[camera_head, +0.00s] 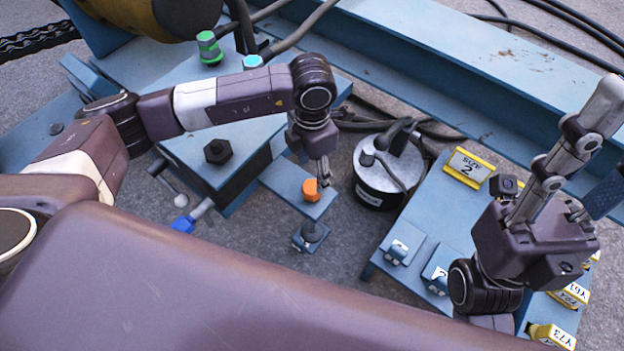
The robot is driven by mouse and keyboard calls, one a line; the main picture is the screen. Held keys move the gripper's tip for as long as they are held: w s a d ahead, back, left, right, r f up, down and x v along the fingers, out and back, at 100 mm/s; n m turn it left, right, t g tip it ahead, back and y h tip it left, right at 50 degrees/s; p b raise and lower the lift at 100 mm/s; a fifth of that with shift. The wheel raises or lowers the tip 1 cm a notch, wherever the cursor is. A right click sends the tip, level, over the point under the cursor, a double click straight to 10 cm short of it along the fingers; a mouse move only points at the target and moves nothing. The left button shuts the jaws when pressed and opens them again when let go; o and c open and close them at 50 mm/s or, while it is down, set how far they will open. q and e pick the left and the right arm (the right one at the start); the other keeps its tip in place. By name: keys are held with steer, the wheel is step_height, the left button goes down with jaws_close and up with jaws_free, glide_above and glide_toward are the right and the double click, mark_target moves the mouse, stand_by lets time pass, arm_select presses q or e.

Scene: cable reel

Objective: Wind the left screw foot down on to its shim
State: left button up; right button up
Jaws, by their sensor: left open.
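The screw foot with an orange head (310,189) stands upright through a blue bracket plate (285,180) in the middle of the view. Its round foot (312,231) hangs below, over a small blue-grey shim block (304,244); I cannot tell whether they touch. My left gripper (323,180) points down beside the orange head, at its right side. It is open, and its fingers show nearly edge-on. Whether a finger touches the head is unclear. My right gripper (604,147) is raised at the far right, its fingers spread apart with nothing visible between them.
A black and silver canister (380,178) stands close right of the bracket. A blue side table (432,215) holds yellow-labelled blocks, including a "SIZE 2" sign (468,166). A blue-tipped rod (184,224) sticks out at left. Blue beams and black cables lie behind.

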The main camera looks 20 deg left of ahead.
mark_target(312, 187)
arm_select(q)
step_height(312, 187, up, 4)
steer(key=shift+f, duration=0.15)
stand_by(0.6)
